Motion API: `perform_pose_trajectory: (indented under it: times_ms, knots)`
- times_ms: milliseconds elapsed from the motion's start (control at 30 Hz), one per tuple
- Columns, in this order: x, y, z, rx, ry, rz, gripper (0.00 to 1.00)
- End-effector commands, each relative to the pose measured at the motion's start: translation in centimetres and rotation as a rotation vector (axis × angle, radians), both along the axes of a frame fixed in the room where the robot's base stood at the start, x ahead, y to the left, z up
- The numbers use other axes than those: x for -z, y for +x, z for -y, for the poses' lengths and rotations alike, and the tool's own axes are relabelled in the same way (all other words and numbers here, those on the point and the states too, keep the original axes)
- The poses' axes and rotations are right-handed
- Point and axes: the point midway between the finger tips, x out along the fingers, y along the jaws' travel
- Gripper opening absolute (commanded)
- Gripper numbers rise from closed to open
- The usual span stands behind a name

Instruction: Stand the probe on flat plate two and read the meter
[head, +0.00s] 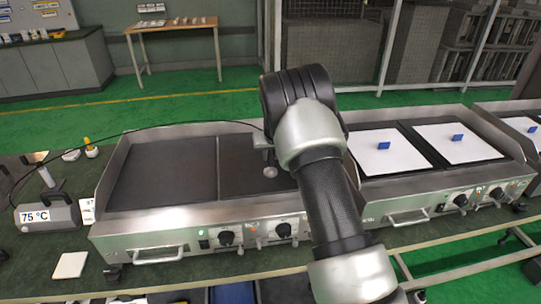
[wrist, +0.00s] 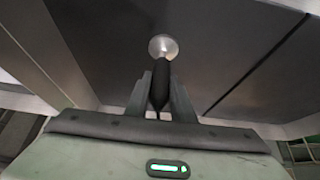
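My gripper (wrist: 160,98) is shut on the black handle of the probe (wrist: 160,83). The probe's round silver foot (wrist: 163,46) points at a dark flat plate; in the head view the foot (head: 270,172) shows over the right plate (head: 236,178) of the left griddle. I cannot tell whether the foot touches the plate. My arm hides part of that plate. The left plate (head: 160,175) is bare. The meter (head: 47,216) at the far left reads 75 °C. A thin black cable arcs from its side towards my gripper. No plate numbers are legible.
A second griddle (head: 409,213) on the right bears white sheets (head: 390,152) with small blue pieces. A white tile (head: 70,265) lies at the front left of the bench. A yellow-topped bottle (head: 90,150) stands behind the meter. The griddles have raised metal side walls.

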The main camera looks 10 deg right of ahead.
Motion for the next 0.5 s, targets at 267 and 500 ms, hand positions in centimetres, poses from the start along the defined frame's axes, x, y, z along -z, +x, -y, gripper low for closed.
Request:
perform_pose_trajectory:
  times_ms: [267,500]
  knots:
    - [-0.01,-0.02,0.00,0.000,0.000,-0.001,0.39]
    - [-0.91,-0.20,-0.03,0.000,0.001,0.001,0.39]
